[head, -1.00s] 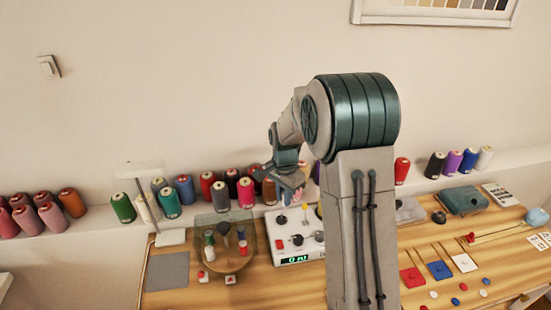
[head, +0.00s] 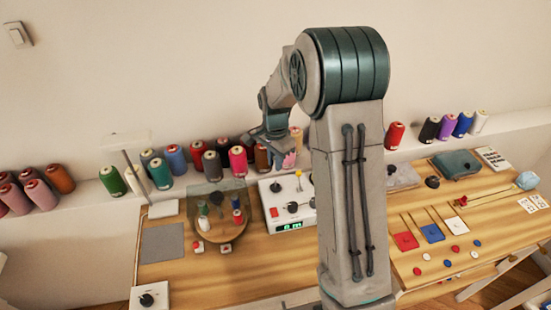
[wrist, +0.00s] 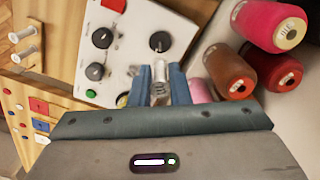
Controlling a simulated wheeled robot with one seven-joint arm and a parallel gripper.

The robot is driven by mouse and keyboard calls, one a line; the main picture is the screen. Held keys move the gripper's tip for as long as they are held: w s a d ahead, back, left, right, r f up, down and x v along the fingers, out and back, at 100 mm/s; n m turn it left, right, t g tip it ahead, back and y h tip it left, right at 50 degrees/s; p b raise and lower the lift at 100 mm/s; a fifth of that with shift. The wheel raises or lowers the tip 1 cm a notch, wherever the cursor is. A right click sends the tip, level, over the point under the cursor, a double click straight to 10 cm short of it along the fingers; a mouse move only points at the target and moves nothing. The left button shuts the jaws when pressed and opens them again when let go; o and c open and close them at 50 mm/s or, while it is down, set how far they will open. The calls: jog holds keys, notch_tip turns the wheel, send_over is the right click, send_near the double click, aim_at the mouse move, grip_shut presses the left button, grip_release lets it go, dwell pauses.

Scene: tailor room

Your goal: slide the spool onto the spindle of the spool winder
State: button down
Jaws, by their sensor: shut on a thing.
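My gripper (wrist: 161,72) shows in the wrist view with its two blue fingers shut on a small pale, shiny spool (wrist: 159,92). The spool winder appears to be the white box with knobs (head: 290,203) and a green-lit display in the head view. Its white panel (wrist: 117,55) lies left of and beyond the fingers in the wrist view. In the head view my gripper (head: 274,141) is above the back of the winder, and the held spool is too small to make out. I cannot tell which post is the spindle, and the spool appears apart from the panel.
Thread cones, such as a crimson one (head: 238,160), line the back ledge. A round wooden stand (head: 215,232) with small spools is left of the winder. Red, blue and white squares with pins, such as the blue one (head: 432,233), lie to the right.

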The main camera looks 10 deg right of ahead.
jog(key=shift+f+b, duration=0.6)
jog(key=shift+f, duration=0.5)
jog(key=shift+f+b, duration=1.5)
jog(key=shift+f, duration=0.25)
jog(key=shift+f+b, duration=0.6)
jog(key=shift+f, duration=0.25)
jog(key=c, duration=1.3)
grip_release()
jog(key=shift+r, duration=0.1)
notch_tip(320, 180, up, 14)
jog(key=shift+f+b, duration=0.1)
jog(key=shift+b, duration=0.35)
